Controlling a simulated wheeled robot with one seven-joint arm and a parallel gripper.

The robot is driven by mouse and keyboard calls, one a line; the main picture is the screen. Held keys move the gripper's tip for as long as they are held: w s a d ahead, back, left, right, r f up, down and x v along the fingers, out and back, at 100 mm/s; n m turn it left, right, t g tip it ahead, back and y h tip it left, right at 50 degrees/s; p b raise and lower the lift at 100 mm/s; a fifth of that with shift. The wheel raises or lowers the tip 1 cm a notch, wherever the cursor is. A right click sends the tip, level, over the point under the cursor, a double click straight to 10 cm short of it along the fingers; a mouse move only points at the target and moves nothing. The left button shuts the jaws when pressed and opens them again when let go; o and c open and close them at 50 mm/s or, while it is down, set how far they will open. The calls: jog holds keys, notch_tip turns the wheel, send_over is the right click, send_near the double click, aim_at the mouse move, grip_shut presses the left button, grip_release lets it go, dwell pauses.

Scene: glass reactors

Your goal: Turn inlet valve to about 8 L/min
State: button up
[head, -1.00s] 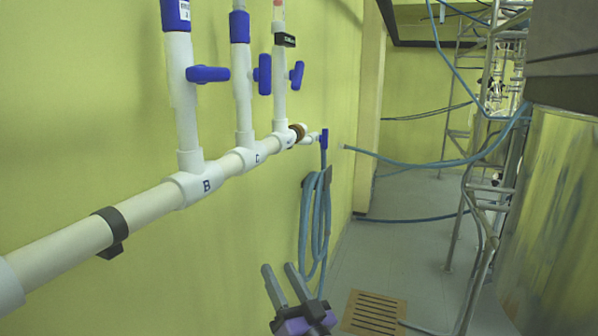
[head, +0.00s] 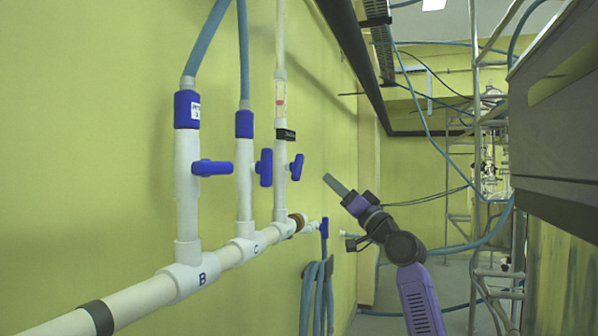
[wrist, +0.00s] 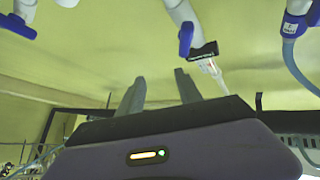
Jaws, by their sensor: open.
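The inlet line is the farthest of three white upright pipes, with a clear flow tube (head: 281,98) above a black label (head: 285,135). Its blue valve handle (head: 297,167) points up and slightly right, off the pipe's right side. The flow reading is too small to read. My gripper (head: 333,183) is right of this handle, apart from it, fingers pointing up-left towards the wall. In the wrist view the open, empty fingers (wrist: 160,88) lie below a blue handle (wrist: 186,38) beside the black label (wrist: 204,50); the picture seems upside down.
Pipe B's blue handle (head: 213,168) and pipe C's blue handle (head: 264,167) stand nearer along the white manifold (head: 150,290). A blue end valve (head: 324,228) and coiled hose (head: 310,300) are below my gripper. A dark-topped vessel (head: 560,150) and metal frame fill the right.

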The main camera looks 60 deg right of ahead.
aim_at(302, 168)
notch_tip(302, 168, up, 5)
jog(key=n+y, duration=0.2)
jog(key=y, duration=0.1)
jog(key=shift+w+a+n+t+y+p, duration=0.1)
jog(key=shift+w+a+n+y+p, duration=0.15)
jog(key=shift+w+y, duration=1.1)
jog(key=shift+w+a+n+t+y+p, duration=0.1)
jog(key=shift+w+a+n+y+p, duration=0.3)
jog(key=shift+w, duration=1.7)
jog(key=shift+w+a+n+t+y+p, duration=0.1)
jog(key=shift+w+y, duration=0.95)
jog(key=shift+w, duration=0.7)
grip_shut()
